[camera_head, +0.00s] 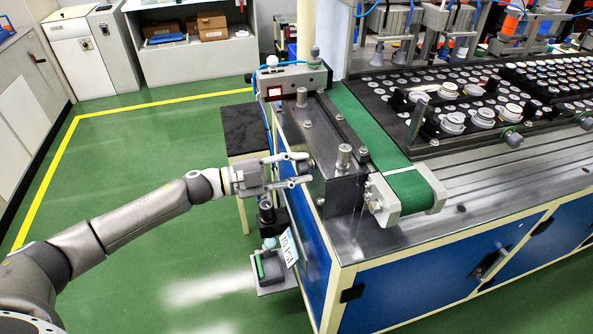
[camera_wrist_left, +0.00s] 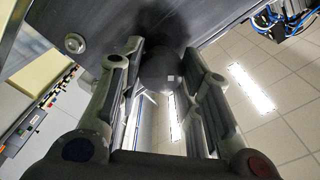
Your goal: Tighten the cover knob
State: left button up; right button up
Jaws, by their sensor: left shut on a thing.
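My left gripper (camera_head: 304,168) reaches in from the left to the side of the metal cover (camera_head: 342,186) at the near left end of the workbench. Its fingers lie on both sides of the cover knob. In the left wrist view the dark round cover knob (camera_wrist_left: 158,72) sits between the fingers of the gripper (camera_wrist_left: 163,58), against a dark flat face. The gripper is shut on it. My right gripper is in neither view.
A green conveyor belt (camera_head: 372,123) runs beside the cover, with a metal end block (camera_head: 382,200). Black trays of round parts (camera_head: 453,122) lie to the right. A small dark tray (camera_head: 272,271) hangs below the gripper. A second round metal knob (camera_wrist_left: 75,43) shows in the wrist view. The green floor at left is clear.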

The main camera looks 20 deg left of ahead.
pick_arm(q)
jog(key=m+b, duration=0.1)
jog(key=m, duration=0.1)
jog(key=m+b, duration=0.2)
jog(key=m, duration=0.1)
jog(key=shift+f+m, duration=0.3)
jog(key=shift+m+b, duration=1.4)
jog(key=shift+m, duration=0.7)
jog(key=o, duration=1)
jog(key=shift+s, duration=0.1)
jog(key=shift+r, duration=0.1)
jog(key=shift+a, duration=0.1)
jog(key=v, duration=1.2)
